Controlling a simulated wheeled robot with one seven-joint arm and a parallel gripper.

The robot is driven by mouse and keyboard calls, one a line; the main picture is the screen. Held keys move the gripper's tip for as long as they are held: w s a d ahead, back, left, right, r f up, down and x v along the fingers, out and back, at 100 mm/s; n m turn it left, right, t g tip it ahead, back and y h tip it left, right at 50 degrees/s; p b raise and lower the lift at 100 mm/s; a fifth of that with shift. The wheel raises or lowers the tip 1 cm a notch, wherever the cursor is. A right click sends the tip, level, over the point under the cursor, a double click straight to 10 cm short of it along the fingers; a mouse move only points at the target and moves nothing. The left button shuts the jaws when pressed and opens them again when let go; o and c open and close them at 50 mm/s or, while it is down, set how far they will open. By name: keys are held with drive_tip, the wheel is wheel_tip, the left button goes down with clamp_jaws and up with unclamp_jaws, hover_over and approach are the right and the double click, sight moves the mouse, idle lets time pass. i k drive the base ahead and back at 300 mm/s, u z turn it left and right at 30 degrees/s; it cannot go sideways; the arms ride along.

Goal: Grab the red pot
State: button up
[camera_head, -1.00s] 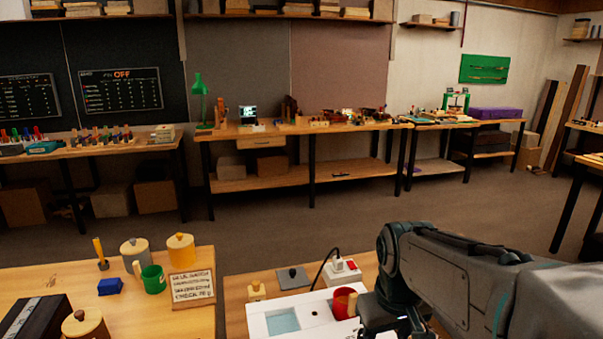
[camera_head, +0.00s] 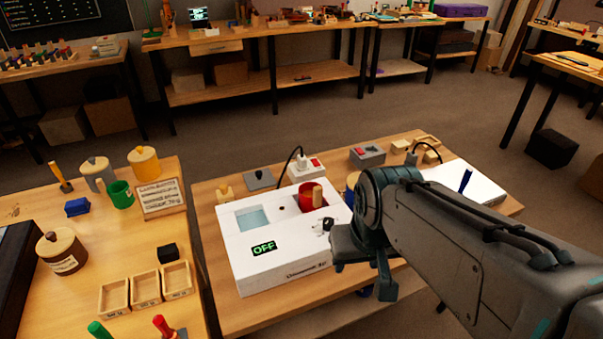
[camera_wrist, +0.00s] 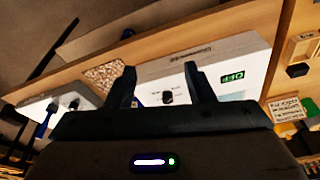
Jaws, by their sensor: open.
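The red pot (camera_head: 308,199), with a light wooden handle (camera_head: 317,194), sits in the top of a white box (camera_head: 290,262) with an OFF display (camera_head: 264,248). A light blue window (camera_head: 252,218) is at its left. My gripper (camera_head: 362,276) is at the box's right front corner, in front and to the right of the pot, and holds nothing I can see. In the wrist view, my gripper's two fingers (camera_wrist: 160,78) are apart with the white box (camera_wrist: 225,58) behind them. I cannot make out the red pot there.
A blue pot (camera_head: 352,187) is partly hidden behind my arm. A red-and-white switch box (camera_head: 306,168) stands behind the white box. A white panel (camera_head: 470,184) lies at right. The left table holds a green mug (camera_head: 120,194), lidded jars and wooden trays (camera_head: 146,290).

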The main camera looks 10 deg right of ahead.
sight(310, 193)
drive_tip(key=u, duration=0.5)
drive_tip(key=k, duration=1.25)
drive_tip(key=u, duration=0.05)
drive_tip(key=i, duration=0.35)
drive_tip(key=z, duration=0.65)
drive_tip(key=i, duration=1.4)
drive_tip(key=u, duration=0.6)
